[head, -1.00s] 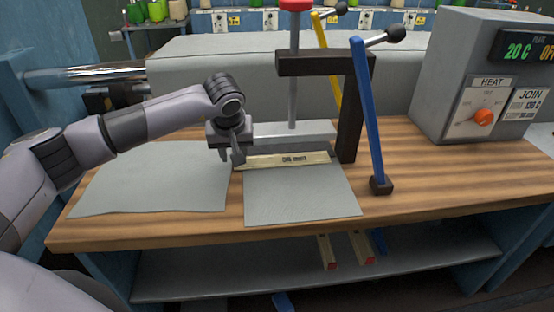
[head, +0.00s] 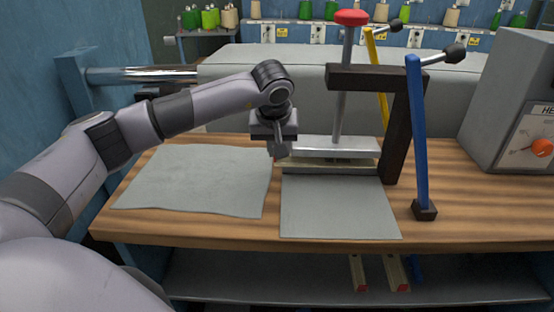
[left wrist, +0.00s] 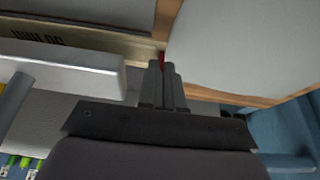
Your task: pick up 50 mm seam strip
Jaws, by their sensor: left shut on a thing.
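The seam strip (head: 330,167) is long, thin and pale tan with a darker front face. It lies along the front of the press's metal bar (head: 335,147), at the back edge of the right grey sheet (head: 335,210). My left gripper (head: 280,154) points down at the strip's left end and is shut on it. In the left wrist view the strip (left wrist: 95,42) shows partly printed lettering and a red end by the closed fingertips (left wrist: 161,66). I cannot tell whether the strip is clear of the surface. My right gripper is in neither view.
Another grey sheet (head: 195,180) lies at left. A control box (head: 515,105) is at far right. More strips (head: 397,272) sit on the lower shelf.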

